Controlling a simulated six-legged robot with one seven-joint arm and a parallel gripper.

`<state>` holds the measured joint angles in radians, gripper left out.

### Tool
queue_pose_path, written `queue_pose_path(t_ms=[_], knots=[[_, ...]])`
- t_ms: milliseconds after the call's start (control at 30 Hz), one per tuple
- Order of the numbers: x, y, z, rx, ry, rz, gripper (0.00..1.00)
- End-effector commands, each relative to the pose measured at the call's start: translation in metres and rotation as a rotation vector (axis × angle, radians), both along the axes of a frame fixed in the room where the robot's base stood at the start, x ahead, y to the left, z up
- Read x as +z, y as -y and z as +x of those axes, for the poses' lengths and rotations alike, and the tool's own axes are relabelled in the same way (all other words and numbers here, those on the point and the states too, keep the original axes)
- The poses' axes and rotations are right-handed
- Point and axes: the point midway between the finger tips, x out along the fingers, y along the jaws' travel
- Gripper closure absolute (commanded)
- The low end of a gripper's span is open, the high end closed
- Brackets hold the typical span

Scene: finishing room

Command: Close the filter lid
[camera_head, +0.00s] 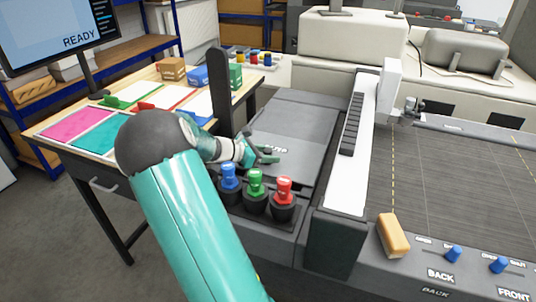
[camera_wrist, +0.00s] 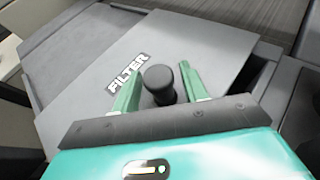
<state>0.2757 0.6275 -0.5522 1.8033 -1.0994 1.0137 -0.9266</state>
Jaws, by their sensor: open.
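In the head view the lid (camera_head: 300,122) lies on the grey machine housing, beyond the colored knobs. In the wrist view a darker strip shows along the lid's right edge, and a second grey surface lies at its left. My gripper (camera_wrist: 158,86) is open, its two green fingers on either side of the black knob; I cannot tell whether they touch it. In the head view my gripper (camera_head: 270,155) is over the lid and hides the knob.
Blue, green and red knobs (camera_head: 256,185) stand in front of the lid. A white upright gantry (camera_head: 350,145) rises at its right, beside the dark bed (camera_head: 450,180) with a wooden block (camera_head: 393,236). A dark post (camera_head: 222,95) and a wooden table (camera_head: 60,155) are at left.

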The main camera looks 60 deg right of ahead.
Motion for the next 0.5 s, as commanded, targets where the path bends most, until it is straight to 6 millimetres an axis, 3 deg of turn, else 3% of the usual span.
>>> queue_pose_path(t_ms=[233,500], knots=[[0.008,-0.015,0.012,0.002,0.003,0.000,0.56],[0.030,-0.058,0.044,0.005,0.002,0.000,0.56]])
